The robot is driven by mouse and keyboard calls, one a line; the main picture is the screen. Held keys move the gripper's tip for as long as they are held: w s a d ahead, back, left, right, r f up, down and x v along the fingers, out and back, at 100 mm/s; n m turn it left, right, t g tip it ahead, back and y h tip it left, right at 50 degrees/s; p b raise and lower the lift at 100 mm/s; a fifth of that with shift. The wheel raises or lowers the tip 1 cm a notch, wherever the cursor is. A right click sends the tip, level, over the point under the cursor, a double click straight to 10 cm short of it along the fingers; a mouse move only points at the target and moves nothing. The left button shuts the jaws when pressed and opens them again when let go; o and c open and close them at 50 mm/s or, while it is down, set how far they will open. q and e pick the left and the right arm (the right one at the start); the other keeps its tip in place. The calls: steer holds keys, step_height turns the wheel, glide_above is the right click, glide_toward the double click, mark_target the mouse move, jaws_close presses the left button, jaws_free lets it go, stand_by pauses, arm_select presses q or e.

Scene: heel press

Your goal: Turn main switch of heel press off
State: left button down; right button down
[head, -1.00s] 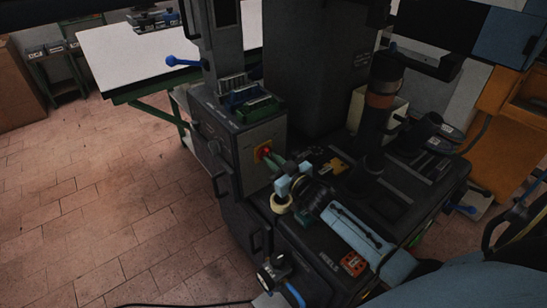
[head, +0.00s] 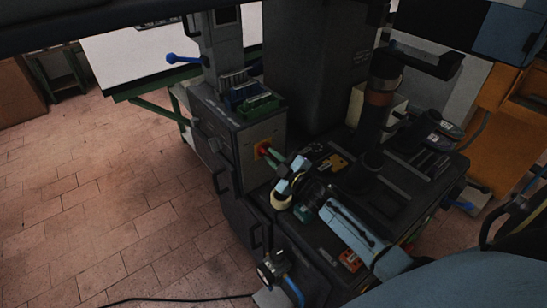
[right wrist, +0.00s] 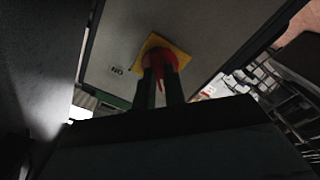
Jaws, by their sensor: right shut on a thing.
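The main switch is a red knob (head: 263,149) on a yellow plate, on the side face of the dark grey heel press (head: 233,150). In the right wrist view the red knob (right wrist: 167,62) sits on its yellow plate (right wrist: 153,44), with an upside-down "ON" label to the left. My right gripper (head: 269,154) reaches the switch from the lower right. Its two green fingers are shut on the red knob and partly hide it; they also show in the right wrist view (right wrist: 161,85). My left gripper is not in view.
Green and dark blocks (head: 255,101) sit on top of the switch housing. The press's dark work surface (head: 395,205) lies beside my right arm. The tiled floor (head: 110,210) at left is mostly clear.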

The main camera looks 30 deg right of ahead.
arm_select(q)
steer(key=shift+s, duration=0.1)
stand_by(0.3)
arm_select(e)
steer(key=c, duration=1.5)
jaws_free()
steer(key=shift+o, duration=0.2)
